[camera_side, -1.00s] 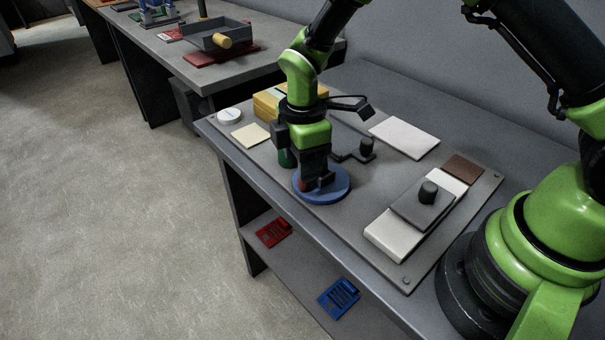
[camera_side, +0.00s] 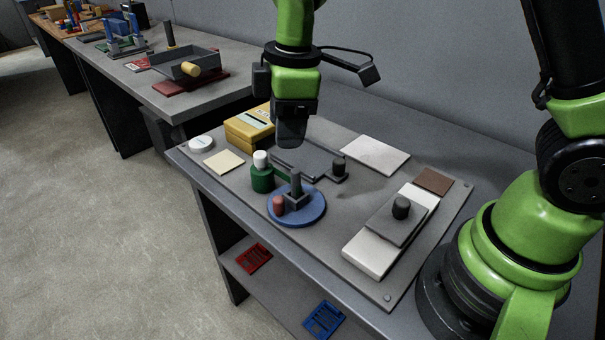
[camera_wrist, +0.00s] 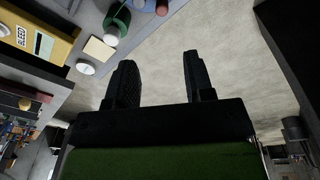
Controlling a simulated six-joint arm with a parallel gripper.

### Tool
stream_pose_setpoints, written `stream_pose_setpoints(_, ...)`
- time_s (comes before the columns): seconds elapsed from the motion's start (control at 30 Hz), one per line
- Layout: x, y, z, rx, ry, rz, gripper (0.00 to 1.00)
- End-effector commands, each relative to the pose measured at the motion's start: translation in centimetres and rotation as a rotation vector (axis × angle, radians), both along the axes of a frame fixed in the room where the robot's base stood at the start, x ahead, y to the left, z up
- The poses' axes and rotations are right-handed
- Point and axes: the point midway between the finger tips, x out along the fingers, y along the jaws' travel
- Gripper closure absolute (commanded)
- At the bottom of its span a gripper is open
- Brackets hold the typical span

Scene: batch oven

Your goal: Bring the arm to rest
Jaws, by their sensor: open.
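My gripper (camera_side: 292,132) hangs above the grey work board (camera_side: 330,245), above and behind the blue round plate, and touches nothing. In the wrist view its two dark fingers (camera_wrist: 158,80) stand apart with nothing between them, only floor beyond. The blue round plate (camera_side: 312,212) carries a small grey post (camera_side: 296,186) and a reddish-brown peg (camera_side: 278,206). A green bottle with a white cap (camera_side: 262,180) stands at its left.
A yellow box (camera_side: 245,132), cream square (camera_side: 224,162) and white disc (camera_side: 201,143) lie at the left. A white block (camera_side: 366,254) with a grey knobbed plate, white sheet (camera_side: 375,156) and brown tile (camera_side: 433,181) lie right. Red (camera_side: 254,258) and blue (camera_side: 323,320) trays sit on the lower shelf.

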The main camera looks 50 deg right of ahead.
Motion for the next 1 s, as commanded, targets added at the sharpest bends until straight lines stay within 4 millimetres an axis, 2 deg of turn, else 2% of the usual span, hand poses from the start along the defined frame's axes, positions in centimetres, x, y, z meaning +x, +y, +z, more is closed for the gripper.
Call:
stream_pose_setpoints(0.03,-0.9,-0.6,2.2,0.028,-0.039,-0.093,0.52)
stream_pose_setpoints(0.2,-4.9,-2.2,7.5,0.139,-0.130,-0.424,0.52)
stream_pose_setpoints(0.4,-10.5,-3.6,11.3,0.308,-0.221,-0.796,0.52)
stream_pose_setpoints(0.6,-15.4,-4.3,12.3,0.480,-0.276,-1.094,0.52)
stream_pose_setpoints(0.7,-16.8,-4.3,12.3,0.541,-0.288,-1.186,0.52)
stream_pose_setpoints(0.83,-17.6,-4.4,12.1,0.582,-0.293,-1.246,0.52)
stream_pose_setpoints(1.0,-17.8,-4.4,12.1,0.589,-0.292,-1.259,0.52)
